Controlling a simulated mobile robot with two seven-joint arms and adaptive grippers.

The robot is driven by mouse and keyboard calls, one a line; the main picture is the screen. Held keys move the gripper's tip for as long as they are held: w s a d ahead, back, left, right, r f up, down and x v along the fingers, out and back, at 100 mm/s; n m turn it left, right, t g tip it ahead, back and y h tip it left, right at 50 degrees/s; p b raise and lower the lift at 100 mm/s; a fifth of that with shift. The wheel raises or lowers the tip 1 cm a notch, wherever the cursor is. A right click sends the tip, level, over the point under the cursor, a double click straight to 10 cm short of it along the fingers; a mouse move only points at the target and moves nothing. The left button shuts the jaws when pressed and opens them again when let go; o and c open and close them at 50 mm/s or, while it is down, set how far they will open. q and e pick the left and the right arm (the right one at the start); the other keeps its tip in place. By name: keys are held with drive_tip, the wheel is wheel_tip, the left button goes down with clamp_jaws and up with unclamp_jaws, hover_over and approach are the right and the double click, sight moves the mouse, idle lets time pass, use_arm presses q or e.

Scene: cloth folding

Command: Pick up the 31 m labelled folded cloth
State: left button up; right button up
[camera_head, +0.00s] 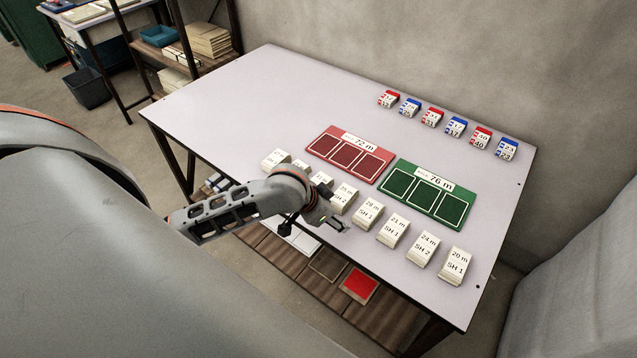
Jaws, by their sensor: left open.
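A row of white folded cloths with printed labels lies along the table's front edge. Readable ones are a 28 m cloth (368,213), a 21 m cloth (393,231), a 24 m cloth (423,248) and a 20 m cloth (455,265). Further left, a cloth (343,198) and a cloth (275,159) have labels too small to read surely, and others are partly hidden by my left arm. I cannot tell which one is labelled 31 m. My left gripper (328,217) is open and empty near the front edge, just left of the 28 m cloth. My right gripper is not in view.
A red three-slot tray (349,136) marked 72 m and a green one (434,171) marked 76 m lie mid-table. Several small red and blue labelled blocks (432,117) line the back right. The table's left part (245,100) is clear. A lower shelf (378,311) holds flat panels.

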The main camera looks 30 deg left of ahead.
sight(317, 183)
use_arm(q)
drive_tip(key=w+a+r+n, duration=0.1)
drive_tip(key=w+a, duration=0.1)
drive_tip(key=a, duration=0.1)
drive_tip(key=w+a+r+n+g, duration=0.1)
drive_tip(key=a+r, duration=0.1)
drive_tip(key=a, duration=0.2)
drive_tip(key=w+a+r+n+y, duration=0.1)
drive_tip(key=w+a+r, duration=0.1)
drive_tip(key=a, duration=0.2)
drive_tip(key=shift+w+r+n+g+p, duration=0.15)
drive_tip(key=shift+w+n+g+p, duration=0.15)
drive_tip(key=shift+w+g+p, duration=0.1)
drive_tip(key=shift+w+a, duration=0.1)
drive_tip(key=shift+a, duration=0.15)
drive_tip(key=x, duration=0.7)
drive_tip(key=shift+f, duration=0.35)
drive_tip(key=shift+f, duration=0.25)
drive_tip(key=c, duration=1.2)
